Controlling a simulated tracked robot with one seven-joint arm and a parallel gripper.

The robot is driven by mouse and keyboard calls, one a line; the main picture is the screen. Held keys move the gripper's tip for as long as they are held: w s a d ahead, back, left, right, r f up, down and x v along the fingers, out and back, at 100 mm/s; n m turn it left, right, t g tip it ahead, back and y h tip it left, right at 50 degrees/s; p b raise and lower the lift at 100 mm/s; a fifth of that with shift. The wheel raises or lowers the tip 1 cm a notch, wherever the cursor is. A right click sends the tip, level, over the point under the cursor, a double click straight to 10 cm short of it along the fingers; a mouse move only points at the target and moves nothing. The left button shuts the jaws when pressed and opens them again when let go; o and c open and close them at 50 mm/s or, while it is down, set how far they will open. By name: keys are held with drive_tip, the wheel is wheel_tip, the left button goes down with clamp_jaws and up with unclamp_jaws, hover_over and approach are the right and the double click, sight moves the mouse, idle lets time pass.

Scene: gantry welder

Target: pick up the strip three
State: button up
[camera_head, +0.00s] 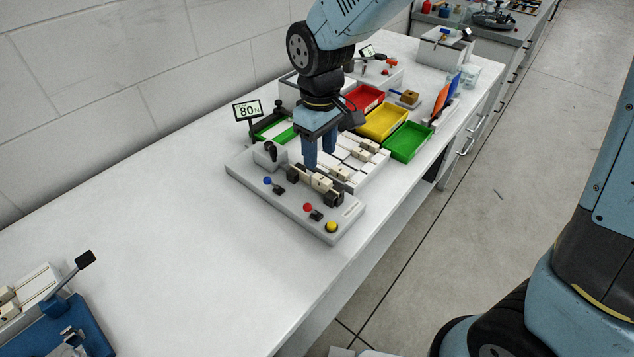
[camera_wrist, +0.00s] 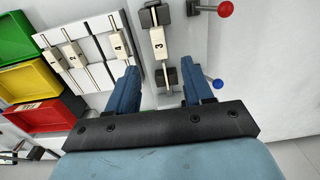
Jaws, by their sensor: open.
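Strip three (camera_wrist: 157,42) shows in the wrist view as a thin metal strip with a cream block marked 3. It lies across the grey welder base (camera_head: 268,200), between two black holders. Its cream block (camera_head: 321,183) shows in the head view. My gripper (camera_head: 320,160) is above the welder, pointing down, with its blue fingers apart and nothing between them. In the wrist view my gripper (camera_wrist: 162,72) has one finger on each side of the strip's line, near the lower black holder (camera_wrist: 166,77). I cannot tell the exact height gap.
Other strips with cream blocks (camera_head: 367,146) lie on a white rack beside the welder. Red (camera_head: 365,97), yellow (camera_head: 382,122) and green (camera_head: 407,142) bins stand behind. Red (camera_head: 308,207) and blue (camera_head: 267,181) knobbed levers rise from the base. An 80 display (camera_head: 248,111) stands left. The table's left part is mostly clear.

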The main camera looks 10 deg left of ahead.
sight(319, 176)
drive_tip(key=shift+a+f, duration=0.1)
drive_tip(key=shift+f, duration=4.3)
clamp_jaws()
